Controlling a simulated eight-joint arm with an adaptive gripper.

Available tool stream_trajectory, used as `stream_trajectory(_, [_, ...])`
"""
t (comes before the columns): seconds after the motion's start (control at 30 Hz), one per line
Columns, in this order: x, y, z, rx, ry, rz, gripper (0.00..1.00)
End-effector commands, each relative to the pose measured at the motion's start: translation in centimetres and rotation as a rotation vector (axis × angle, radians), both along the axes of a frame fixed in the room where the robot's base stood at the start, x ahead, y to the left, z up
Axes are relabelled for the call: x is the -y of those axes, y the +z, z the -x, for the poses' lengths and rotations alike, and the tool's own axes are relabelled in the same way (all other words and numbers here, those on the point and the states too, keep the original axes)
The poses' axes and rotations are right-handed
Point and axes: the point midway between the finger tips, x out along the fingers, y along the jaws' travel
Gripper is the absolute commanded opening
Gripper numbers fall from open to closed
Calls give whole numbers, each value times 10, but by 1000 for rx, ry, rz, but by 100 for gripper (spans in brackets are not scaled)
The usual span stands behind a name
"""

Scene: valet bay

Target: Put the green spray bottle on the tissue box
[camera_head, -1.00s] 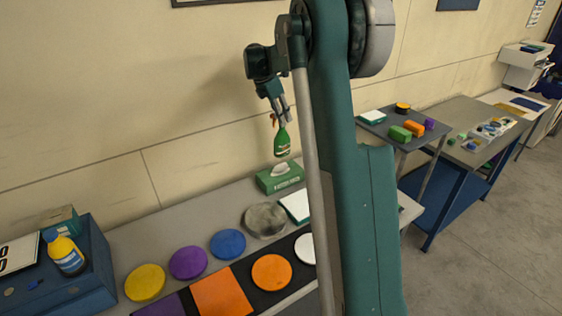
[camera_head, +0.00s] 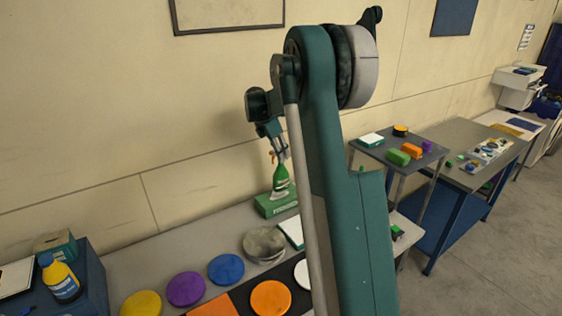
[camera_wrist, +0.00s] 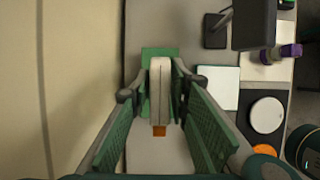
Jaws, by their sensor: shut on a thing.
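The green spray bottle (camera_head: 281,183) is upright, with a pale label and an orange trigger at its top. My gripper (camera_head: 277,151) is shut on its upper part from above. The green tissue box (camera_head: 268,207) stands on the grey bench by the wall, directly below the bottle. The bottle's base overlaps the box's top in the head view; I cannot tell whether they touch. In the wrist view my gripper's fingers (camera_wrist: 160,88) flank a pale piece with an orange tip, and a green edge of the tissue box (camera_wrist: 158,51) shows beyond.
A grey dish (camera_head: 264,244) and a white pad (camera_head: 291,231) lie near the box. Coloured discs, including a blue one (camera_head: 226,269), lie to the front left. A yellow bottle (camera_head: 61,281) stands on a blue case at far left. My arm hides part of the bench.

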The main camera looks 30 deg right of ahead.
Motion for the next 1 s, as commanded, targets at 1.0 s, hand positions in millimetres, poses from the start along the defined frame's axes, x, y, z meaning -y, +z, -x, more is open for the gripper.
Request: stream_trajectory(1.0, [0, -38, 0, 0, 0, 0, 34])
